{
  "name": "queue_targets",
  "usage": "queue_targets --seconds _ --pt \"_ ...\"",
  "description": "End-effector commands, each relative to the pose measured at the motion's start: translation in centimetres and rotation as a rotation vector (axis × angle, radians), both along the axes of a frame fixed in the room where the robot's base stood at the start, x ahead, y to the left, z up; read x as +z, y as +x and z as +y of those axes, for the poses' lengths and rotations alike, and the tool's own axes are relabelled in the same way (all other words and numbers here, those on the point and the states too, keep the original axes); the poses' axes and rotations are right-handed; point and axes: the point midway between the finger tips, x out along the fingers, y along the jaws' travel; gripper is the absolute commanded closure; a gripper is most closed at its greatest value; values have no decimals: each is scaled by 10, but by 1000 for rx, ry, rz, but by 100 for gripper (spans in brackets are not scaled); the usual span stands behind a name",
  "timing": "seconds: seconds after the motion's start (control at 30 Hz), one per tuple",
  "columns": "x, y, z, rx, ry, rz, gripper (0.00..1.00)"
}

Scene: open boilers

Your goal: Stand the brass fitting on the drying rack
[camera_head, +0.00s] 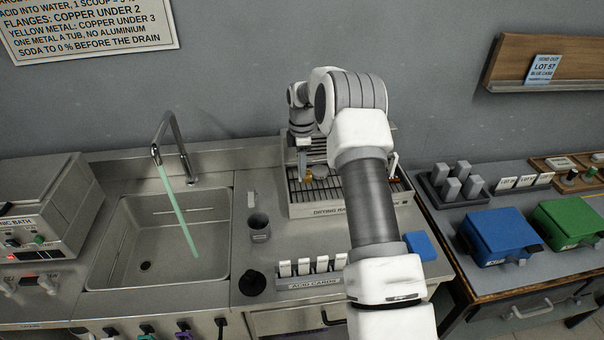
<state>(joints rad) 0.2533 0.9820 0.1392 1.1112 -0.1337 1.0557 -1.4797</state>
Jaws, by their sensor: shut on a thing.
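The drying rack (301,200) is a steel tray with dark bars and a back frame, standing on the counter against the wall. My arm reaches over it from the front and hides its middle and right part. My gripper (306,170) points down over the left back of the rack, small in the picture. It is shut on the brass fitting (308,176), a small yellow piece just above or on the bars. I cannot tell whether the fitting touches the rack.
A sink (150,245) with running greenish water is at left, beside an ultrasonic bath (45,205). A grey cup (259,228), a black round piece (252,282) and the acid cards holder (310,280) stand in front of the rack. Blue (500,235) and green (568,222) boxes are at right.

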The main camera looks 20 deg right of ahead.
Motion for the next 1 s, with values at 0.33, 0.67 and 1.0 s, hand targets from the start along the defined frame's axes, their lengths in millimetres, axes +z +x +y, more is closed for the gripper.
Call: queue_targets --seconds 0.33,0.67,1.0 --pt "-35 0 0 1 0 0 100" --pt "-39 -1 0 1 0 1 63" --pt "-38 -1 0 1 0 1 40"
